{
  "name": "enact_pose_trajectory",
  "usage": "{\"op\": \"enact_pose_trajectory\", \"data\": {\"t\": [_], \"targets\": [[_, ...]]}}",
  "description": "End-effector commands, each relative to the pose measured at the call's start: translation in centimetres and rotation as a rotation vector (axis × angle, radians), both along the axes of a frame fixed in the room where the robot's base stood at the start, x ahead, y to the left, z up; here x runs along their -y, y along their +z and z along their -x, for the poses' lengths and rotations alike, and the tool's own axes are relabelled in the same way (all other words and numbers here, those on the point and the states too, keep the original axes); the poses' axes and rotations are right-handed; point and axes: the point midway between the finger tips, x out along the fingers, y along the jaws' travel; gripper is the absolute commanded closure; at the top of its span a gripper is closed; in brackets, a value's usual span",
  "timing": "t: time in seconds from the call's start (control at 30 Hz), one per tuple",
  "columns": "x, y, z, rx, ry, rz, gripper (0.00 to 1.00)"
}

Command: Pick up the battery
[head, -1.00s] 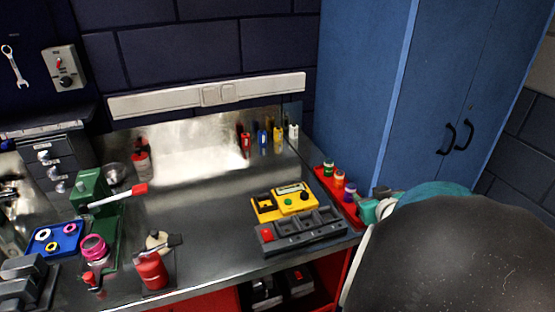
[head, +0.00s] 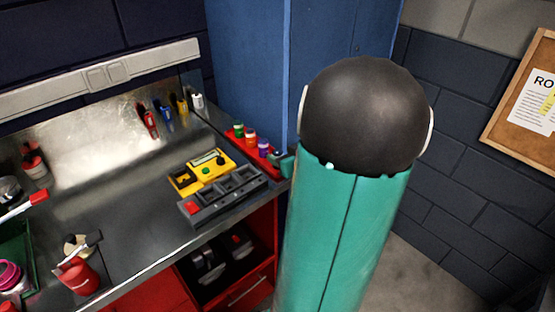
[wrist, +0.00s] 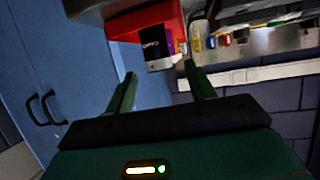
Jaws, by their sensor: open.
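My gripper (wrist: 162,82) shows in the wrist view as two green fingers, apart and with nothing between them. In the head view a small teal part of it (head: 286,166) shows at the bench's right corner, by the red rack (head: 237,137); my arm hides the rest. The rack holds small capped cylinders with green, orange and purple colours. In the wrist view a dark, pale-ended item with lettering (wrist: 155,48) is beyond the fingertips, under a red surface. I cannot tell which item is the battery.
A yellow device (head: 217,162) and a grey compartment tray (head: 222,202) are on the steel bench (head: 145,205), left of the rack. A blue cabinet (head: 248,60) stands behind. Red drawers (head: 250,290) are below. A red can (head: 78,277) stands at the front left.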

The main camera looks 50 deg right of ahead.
Motion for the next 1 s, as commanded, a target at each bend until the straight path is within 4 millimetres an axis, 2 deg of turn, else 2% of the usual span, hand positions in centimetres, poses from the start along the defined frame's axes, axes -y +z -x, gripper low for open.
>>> {"op": "enact_pose_trajectory", "data": {"t": [0.3,0.6,0.63,0.87,0.9,1.0], "targets": [[1.5,-1.5,-3.8,0.000,0.001,-0.003,0.45],[1.7,-1.7,-4.4,0.001,0.000,0.000,0.45],[1.7,-1.7,-4.4,0.001,0.000,0.000,0.47],[1.7,-1.7,-4.4,0.000,0.000,0.000,0.92],[1.7,-1.7,-4.4,0.000,0.000,0.000,0.96],[1.7,-1.6,-4.4,0.001,0.000,0.000,0.97]]}}
